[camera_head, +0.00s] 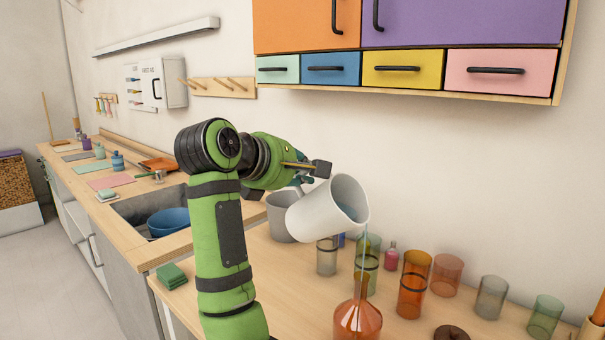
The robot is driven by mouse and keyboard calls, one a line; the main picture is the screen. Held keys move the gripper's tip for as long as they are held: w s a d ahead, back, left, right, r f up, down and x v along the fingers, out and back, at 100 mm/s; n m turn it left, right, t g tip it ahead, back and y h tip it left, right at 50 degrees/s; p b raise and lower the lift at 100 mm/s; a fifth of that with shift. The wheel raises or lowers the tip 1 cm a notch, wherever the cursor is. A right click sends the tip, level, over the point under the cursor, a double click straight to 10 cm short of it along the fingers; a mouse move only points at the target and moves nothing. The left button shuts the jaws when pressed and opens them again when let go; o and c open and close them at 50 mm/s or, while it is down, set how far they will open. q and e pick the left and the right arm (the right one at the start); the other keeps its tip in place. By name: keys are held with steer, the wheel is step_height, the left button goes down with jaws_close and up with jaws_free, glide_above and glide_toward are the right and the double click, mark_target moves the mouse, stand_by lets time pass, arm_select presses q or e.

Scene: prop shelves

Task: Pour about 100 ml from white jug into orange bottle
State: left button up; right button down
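The white jug (318,212) is held in the air, tilted with its mouth to the right. Blue liquid shows inside its mouth, and a thin blue stream falls from its lip. The orange bottle (358,322) stands upright below at the bottom edge, its narrow neck right under the stream. The stream meets the neck; the level inside the bottle is unclear. My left gripper (308,174) is at the jug's far left side and appears shut on it; the jug hides part of the fingers. My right gripper is out of view.
A grey container (281,219) stands behind the jug. An orange banded glass (413,285), a small pink bottle (391,257), a grey glass (490,297) and a green glass (544,316) stand near the bottle. A sink with a blue bowl (169,221) is left. Cabinets hang above.

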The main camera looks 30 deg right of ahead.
arm_select(q)
steer(key=shift+f+b, duration=0.95)
stand_by(7.0)
